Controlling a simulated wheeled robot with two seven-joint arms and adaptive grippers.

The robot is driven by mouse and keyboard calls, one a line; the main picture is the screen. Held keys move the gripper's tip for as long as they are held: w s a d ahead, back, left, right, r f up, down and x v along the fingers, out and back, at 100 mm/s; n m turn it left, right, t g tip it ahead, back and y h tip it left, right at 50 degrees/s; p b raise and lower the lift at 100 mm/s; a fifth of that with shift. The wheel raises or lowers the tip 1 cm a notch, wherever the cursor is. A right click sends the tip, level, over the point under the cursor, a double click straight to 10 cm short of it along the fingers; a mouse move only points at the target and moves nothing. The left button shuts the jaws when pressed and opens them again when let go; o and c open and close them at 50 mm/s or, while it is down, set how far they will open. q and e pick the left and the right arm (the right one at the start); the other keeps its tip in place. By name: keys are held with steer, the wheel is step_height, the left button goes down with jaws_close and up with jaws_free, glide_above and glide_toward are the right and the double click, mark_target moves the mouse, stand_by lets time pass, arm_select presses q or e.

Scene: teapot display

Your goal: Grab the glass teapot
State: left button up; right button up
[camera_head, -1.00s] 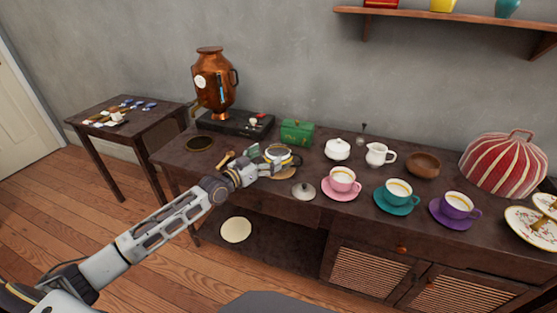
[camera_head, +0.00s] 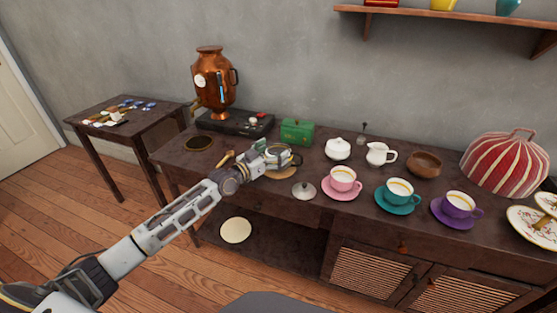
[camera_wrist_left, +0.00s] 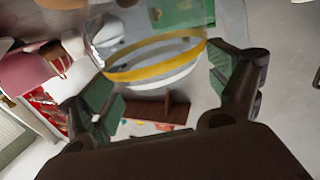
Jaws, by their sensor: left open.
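The glass teapot (camera_head: 285,153) stands on a round wooden trivet (camera_head: 284,175) on the dark sideboard. In the left wrist view the clear body of the teapot (camera_wrist_left: 150,62) has a yellow band and lies between my left fingers. My left gripper (camera_head: 268,155) is open at the near left side of the teapot and hides part of it. Its green-padded fingers (camera_wrist_left: 158,82) stand apart on either side of the glass in the wrist view. I cannot tell whether either pad touches it. My right gripper is out of view.
A lid (camera_head: 303,190) lies just right of the trivet, near the pink cup (camera_head: 342,179). A green box (camera_head: 297,132) stands close behind the teapot. A copper samovar (camera_head: 214,85) stands back left. A white sugar bowl (camera_head: 338,149) and creamer (camera_head: 379,154) stand to the right.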

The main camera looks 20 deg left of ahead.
arm_select(q)
steer(key=shift+w+d, duration=0.3)
steer(key=shift+w, duration=0.35)
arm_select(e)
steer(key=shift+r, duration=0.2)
arm_select(q)
steer(key=shift+r, duration=0.1)
steer(key=c, duration=0.8)
steer(key=shift+c, duration=0.2)
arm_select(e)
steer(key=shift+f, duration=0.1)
